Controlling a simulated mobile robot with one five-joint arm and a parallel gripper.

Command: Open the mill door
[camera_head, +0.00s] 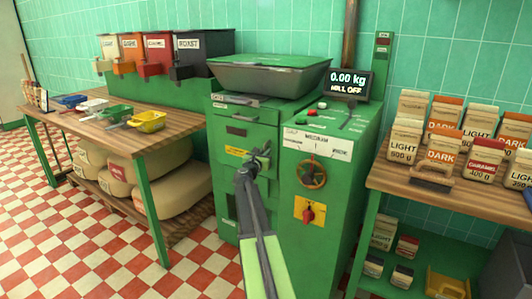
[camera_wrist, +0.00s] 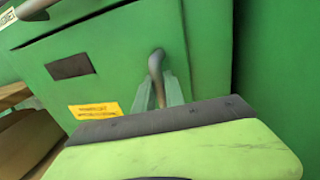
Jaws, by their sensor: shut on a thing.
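The mill (camera_head: 335,190) is a large green cabinet in the middle of the head view. Its green door (camera_head: 229,135) is on the front face, with a dark plate and a yellow label. The door (camera_wrist: 120,55) fills much of the wrist view and looks about flush with the frame; I cannot tell whether there is a slight gap. A curved grey-brown handle (camera_wrist: 156,66) stands near the door's right edge. My gripper (camera_wrist: 157,92) is shut on this handle, with a finger on each side. In the head view my gripper (camera_head: 259,160) hides the handle's lower part.
A wooden table (camera_head: 75,119) with coloured scoops and sacks below stands to the left. A bench (camera_head: 420,200) with labelled bags stands to the right. Checkered floor (camera_head: 190,262) is clear before the mill's left side.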

